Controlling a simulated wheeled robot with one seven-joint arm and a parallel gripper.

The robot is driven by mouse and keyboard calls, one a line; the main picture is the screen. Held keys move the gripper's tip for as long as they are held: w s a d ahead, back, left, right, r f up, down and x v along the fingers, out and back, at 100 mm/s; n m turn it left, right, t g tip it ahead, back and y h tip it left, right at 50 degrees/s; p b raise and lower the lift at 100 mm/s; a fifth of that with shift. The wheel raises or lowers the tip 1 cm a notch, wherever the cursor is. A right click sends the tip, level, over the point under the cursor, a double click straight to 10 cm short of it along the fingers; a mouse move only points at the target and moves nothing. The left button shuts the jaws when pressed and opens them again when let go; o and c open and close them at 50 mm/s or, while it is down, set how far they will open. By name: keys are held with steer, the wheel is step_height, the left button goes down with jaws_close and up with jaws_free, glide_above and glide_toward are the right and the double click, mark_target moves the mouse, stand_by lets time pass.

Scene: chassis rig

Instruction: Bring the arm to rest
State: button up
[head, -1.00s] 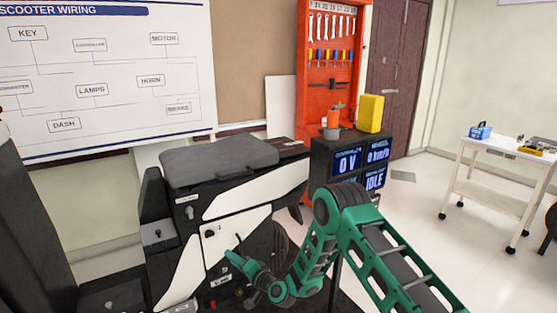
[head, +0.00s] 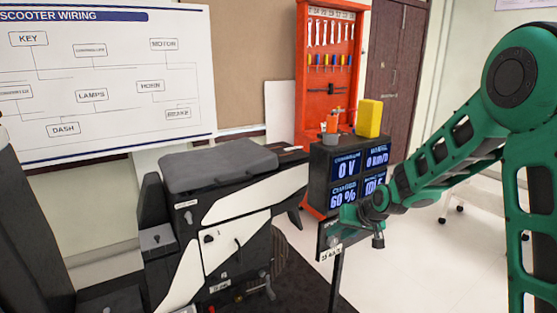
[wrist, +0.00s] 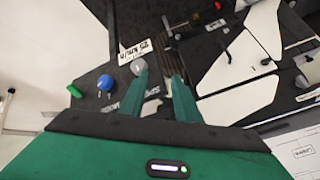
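My green arm reaches in from the right in the head view, bent at a large joint. My gripper (head: 345,218) is in front of the display box, close to a small labelled panel on a post (head: 330,240). In the wrist view my gripper (wrist: 160,76) has its two fingers apart, with nothing visible held between them. A grey knob (wrist: 138,67) shows by the tip of the left finger; I cannot tell whether they touch. A blue knob (wrist: 105,82) and a green knob (wrist: 74,91) sit on the panel farther left.
The scooter rig (head: 220,220) with its grey seat stands left of my gripper. The display box (head: 320,165) carries a yellow block (head: 369,118) and a cup of tools (head: 331,127). A red tool cabinet (head: 302,80) stands behind. Pale floor shows at right.

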steer(key=s+d+r+m+g+h, duration=0.15)
steer(key=s+d+r, duration=0.25)
steer(key=s+d, duration=0.6)
steer(key=s+d+r+m+g+h, duration=0.1)
steer(key=s+d+r+g+h, duration=0.15)
steer(key=s+d, duration=0.7)
steer(key=s+d+r+m+g, duration=0.2)
steer(key=s+m, duration=0.1)
steer(key=s, duration=2.1)
steer(key=shift+s+r+g+y, duration=0.2)
steer(key=shift+g+y, duration=0.1)
steer(key=shift+g, duration=0.1)
steer(key=shift+m, duration=0.25)
steer(key=shift+w+f, duration=0.3)
steer(key=shift+w, duration=0.35)
steer(key=shift+c, duration=0.2)
